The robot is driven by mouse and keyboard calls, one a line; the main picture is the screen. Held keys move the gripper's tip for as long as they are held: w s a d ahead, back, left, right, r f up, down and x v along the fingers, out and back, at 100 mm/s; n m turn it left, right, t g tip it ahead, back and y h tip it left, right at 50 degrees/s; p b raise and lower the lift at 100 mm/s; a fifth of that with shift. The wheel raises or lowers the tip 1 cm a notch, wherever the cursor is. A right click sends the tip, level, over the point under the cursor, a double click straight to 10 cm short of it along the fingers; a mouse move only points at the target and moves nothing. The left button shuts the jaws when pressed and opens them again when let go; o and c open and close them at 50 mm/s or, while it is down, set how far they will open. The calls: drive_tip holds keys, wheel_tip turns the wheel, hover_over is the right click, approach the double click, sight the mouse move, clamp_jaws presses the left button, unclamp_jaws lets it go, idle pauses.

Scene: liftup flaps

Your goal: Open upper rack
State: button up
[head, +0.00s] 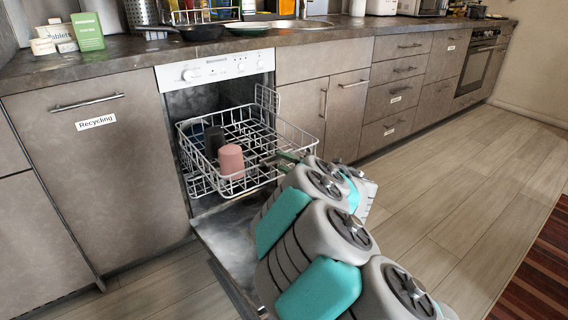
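The dishwasher (215,70) stands under the counter with its door (238,245) folded down. Its upper rack (212,184), a white wire basket, sticks out of the opening over the door. A pink cup (231,161) and a dark cup (213,141) are in the rack. My gripper (272,160) is at the right part of the rack, close to its wires. My arm comes in from the lower right and hides part of the door and the rack's right side. Finger opening and contact with the rack are too small to make out.
Closed cabinets flank the dishwasher, with a Recycling door (100,150) on the left and drawers (398,85) on the right. The countertop (130,60) above holds a pan (202,32) and boxes. The wooden floor (450,190) is clear at right, beside a striped rug (540,275).

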drive_tip(key=shift+r, duration=0.15)
drive_tip(key=shift+s+d, duration=0.1)
drive_tip(key=shift+s, duration=0.05)
drive_tip(key=v, duration=0.7)
drive_tip(key=shift+s, duration=0.15)
drive_tip(key=shift+d, duration=0.15)
